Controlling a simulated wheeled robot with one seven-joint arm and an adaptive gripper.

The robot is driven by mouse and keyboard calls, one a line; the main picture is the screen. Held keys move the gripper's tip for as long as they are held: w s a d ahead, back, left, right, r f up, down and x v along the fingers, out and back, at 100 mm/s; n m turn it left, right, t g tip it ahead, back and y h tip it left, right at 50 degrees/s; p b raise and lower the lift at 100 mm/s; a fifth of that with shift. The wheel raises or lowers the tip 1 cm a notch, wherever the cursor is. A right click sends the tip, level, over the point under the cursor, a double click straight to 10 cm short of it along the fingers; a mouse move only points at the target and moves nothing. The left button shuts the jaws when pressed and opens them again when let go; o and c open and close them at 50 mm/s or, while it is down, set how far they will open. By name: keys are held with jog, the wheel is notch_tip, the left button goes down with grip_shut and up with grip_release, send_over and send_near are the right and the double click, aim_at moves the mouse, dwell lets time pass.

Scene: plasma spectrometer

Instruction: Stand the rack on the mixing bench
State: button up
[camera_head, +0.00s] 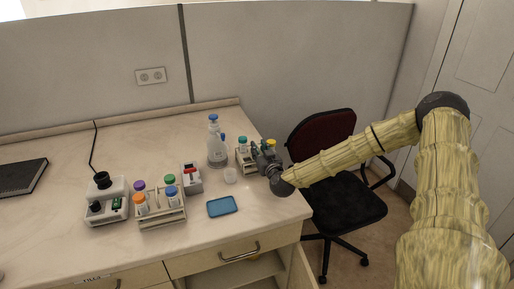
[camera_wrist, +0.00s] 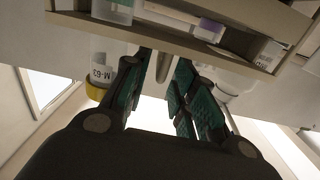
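A pale rack (camera_head: 241,164) with capped vials, teal and yellow caps among them, is near the right end of the bench. My gripper (camera_head: 262,157) is right against its right side and hides part of it. In the wrist view the rack's pale rail (camera_wrist: 130,32) crosses the top, and my gripper (camera_wrist: 168,62) reaches up to it with a gap between its teal-padded fingers. A yellow-capped vial (camera_wrist: 103,65) labelled M-62 is beside the left finger. Whether the fingers pinch the rack is hidden. A second rack (camera_head: 163,217) with several vials stands further left.
The bench (camera_head: 80,255) also bears a white device with a dark knob (camera_head: 107,203), a small device (camera_head: 192,177), a flask (camera_head: 217,150), a clear cup (camera_head: 230,175), a blue tray (camera_head: 222,206) and a dark notebook (camera_head: 20,176). An office chair (camera_head: 345,205) stands right of the bench.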

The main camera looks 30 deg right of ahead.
jog(key=b+v, duration=0.1)
jog(key=v, duration=0.8)
